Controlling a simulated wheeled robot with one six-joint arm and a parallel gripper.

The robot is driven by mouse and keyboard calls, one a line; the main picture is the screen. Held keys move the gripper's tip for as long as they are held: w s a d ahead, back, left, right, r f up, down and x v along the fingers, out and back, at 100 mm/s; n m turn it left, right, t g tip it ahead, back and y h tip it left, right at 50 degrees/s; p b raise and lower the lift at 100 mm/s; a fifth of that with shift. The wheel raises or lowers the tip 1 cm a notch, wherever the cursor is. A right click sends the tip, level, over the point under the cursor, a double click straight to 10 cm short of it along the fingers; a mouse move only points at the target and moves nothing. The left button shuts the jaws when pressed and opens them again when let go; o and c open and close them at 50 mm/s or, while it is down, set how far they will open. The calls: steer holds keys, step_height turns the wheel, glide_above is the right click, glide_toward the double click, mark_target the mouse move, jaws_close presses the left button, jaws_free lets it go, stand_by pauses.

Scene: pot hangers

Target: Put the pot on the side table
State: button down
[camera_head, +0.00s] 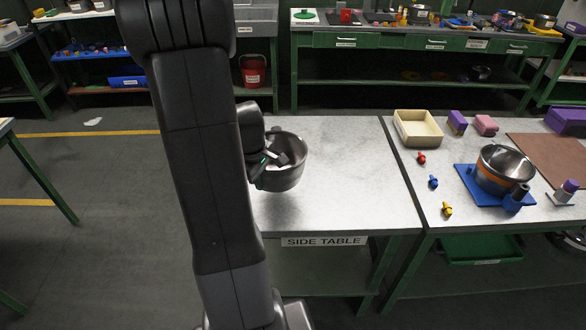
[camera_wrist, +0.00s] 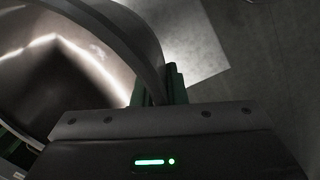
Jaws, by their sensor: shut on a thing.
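A shiny metal pot (camera_head: 290,172) is upright at the side table (camera_head: 340,200), whose front edge carries a "SIDE TABLE" label (camera_head: 323,241). I cannot tell whether the pot's bottom touches the tabletop or hangs a little above it. My gripper (camera_head: 268,160) is at the pot's left side, shut on its rim. In the wrist view the pot's wall (camera_wrist: 135,35) runs down into the green fingers of my gripper (camera_wrist: 160,92), and the pot's inside fills the left. My arm hides the table's left part.
The work table to the right holds a second pot (camera_head: 503,165) on a blue stand (camera_head: 467,183), a cream tray (camera_head: 418,128), several small coloured pieces, purple and pink blocks (camera_head: 486,125) and a brown mat (camera_head: 556,158). The side table's right half is clear.

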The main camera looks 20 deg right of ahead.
step_height(320, 180, down, 9)
steer(key=shift+s+r, duration=0.1)
stand_by(0.4)
steer(key=shift+f, duration=0.25)
steer(key=c, duration=1.5)
jaws_free()
steer(key=shift+o, duration=0.2)
step_height(320, 180, up, 12)
steer(key=s+a, duration=0.1)
steer(key=shift+s+a, duration=0.1)
steer(key=shift+s, duration=0.05)
